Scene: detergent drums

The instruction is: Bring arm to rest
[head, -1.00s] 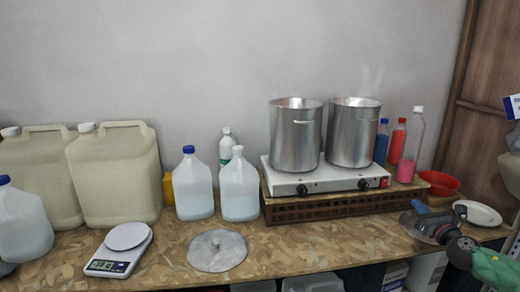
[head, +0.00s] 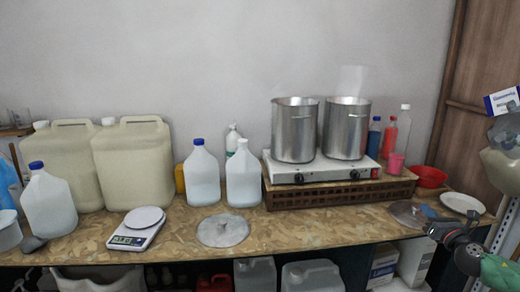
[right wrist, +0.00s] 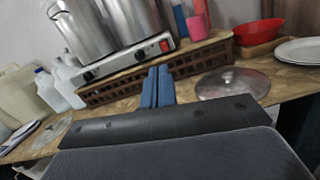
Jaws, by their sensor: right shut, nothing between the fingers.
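My right gripper (head: 428,211) shows at the right of the head view, by the front right edge of the workbench (head: 330,225). Its blue fingers (right wrist: 157,87) are pressed together in the right wrist view, with nothing between them. A metal pot lid (head: 405,213) lies on the bench just left of and behind the gripper in the head view. It also shows to the right of the fingers in the right wrist view (right wrist: 233,84). My left gripper is not in view.
Two steaming steel pots (head: 295,130) (head: 346,128) stand on a hot plate (head: 320,168). A white plate (head: 462,203) and a red bowl (head: 429,177) lie near the right gripper. A scale (head: 137,228), jugs and another lid (head: 223,230) stand left. The bench's front middle is clear.

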